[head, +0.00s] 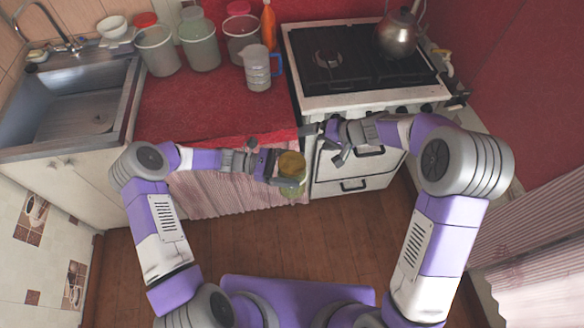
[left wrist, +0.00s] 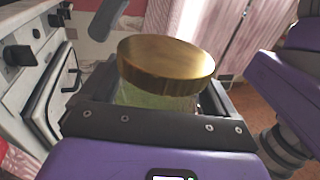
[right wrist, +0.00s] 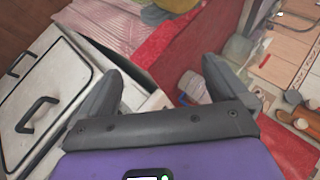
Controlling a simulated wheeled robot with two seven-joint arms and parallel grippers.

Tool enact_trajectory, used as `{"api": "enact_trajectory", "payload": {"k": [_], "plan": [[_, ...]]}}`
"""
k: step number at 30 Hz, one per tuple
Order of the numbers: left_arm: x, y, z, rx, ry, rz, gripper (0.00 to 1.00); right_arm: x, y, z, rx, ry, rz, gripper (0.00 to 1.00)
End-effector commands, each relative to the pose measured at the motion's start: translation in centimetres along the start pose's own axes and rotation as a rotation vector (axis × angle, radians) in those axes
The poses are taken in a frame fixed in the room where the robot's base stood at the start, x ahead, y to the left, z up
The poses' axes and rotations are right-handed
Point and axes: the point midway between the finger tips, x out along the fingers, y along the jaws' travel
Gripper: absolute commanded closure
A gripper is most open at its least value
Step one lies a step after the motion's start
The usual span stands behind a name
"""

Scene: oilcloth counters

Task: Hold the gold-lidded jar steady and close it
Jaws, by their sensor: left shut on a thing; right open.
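The jar (head: 291,185) is pale greenish and see-through, with a gold lid (head: 291,163) on top. It is held in the air in front of the counter's striped curtain. My left gripper (head: 284,181) is shut on the jar. In the left wrist view the gold lid (left wrist: 166,62) sits over the jar body (left wrist: 150,97), a little tilted in the picture; I cannot tell how tightly it sits. My right gripper (head: 325,141) is open and empty, up and to the right of the jar, near the stove front. In the right wrist view its fingers (right wrist: 160,85) are spread wide.
A white stove (head: 357,160) with a kettle (head: 398,35) stands behind the right gripper. The red counter (head: 200,105) holds a measuring jug (head: 257,68), several containers and an orange bottle (head: 268,25). A sink (head: 75,100) is at left. The floor in front is clear.

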Motion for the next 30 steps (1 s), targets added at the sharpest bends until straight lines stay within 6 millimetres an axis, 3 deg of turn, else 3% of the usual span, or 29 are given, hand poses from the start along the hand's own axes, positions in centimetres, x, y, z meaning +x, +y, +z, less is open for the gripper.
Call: {"api": "enact_trajectory", "payload": {"k": [1,3,11,15,21,30], "plan": [[0.1,0.0,0.2,0.003,-0.005,-0.001,0.95,0.5,-1.9,0.5,-0.065,-0.047,-0.006,0.00],[0.1,0.0,0.2,0.002,-0.005,-0.001,0.95,0.9,-3.8,1.4,-0.146,-0.117,0.004,0.00],[0.1,0.0,0.2,0.003,-0.005,-0.001,0.95,0.4,-9.3,5.0,-0.444,-0.390,0.163,0.00],[0.1,0.0,0.2,0.002,-0.005,-0.001,0.95,-0.7,-10.0,6.3,-0.553,-0.497,0.345,0.00],[0.1,0.0,0.2,0.002,-0.005,-0.001,0.95,-2.4,-10.6,6.4,-0.633,-0.548,0.547,0.00],[0.1,0.0,0.2,0.002,-0.005,-0.001,0.95,-3.1,-10.7,6.3,-0.652,-0.556,0.615,0.00]]}}
